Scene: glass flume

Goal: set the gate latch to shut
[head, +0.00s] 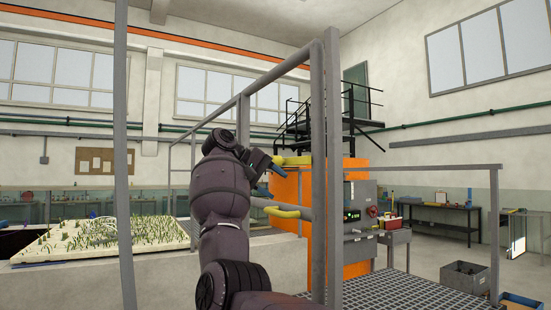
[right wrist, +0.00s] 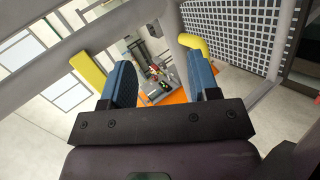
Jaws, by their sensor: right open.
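Two yellow parts show by the grey gate posts in the head view: an upper yellow bar (head: 292,160) pointing left from the post, and a lower bent yellow bar (head: 284,213). I cannot tell for sure which is the gate latch, or its setting. My right gripper (head: 268,178) is open at about their height, left of the post. In the right wrist view, its blue fingers (right wrist: 160,84) are apart with nothing held between them. A flat yellow piece (right wrist: 88,70) lies outside the left finger, and a rounded yellow piece (right wrist: 194,46) shows beyond the right finger. My left gripper is out of view.
Grey posts and rails (head: 333,170) stand close to my right arm. An orange panel (head: 357,240) and a control box (head: 361,213) are behind them. A grating floor (head: 400,290) lies at the lower right. A planted bed (head: 60,250) is at left.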

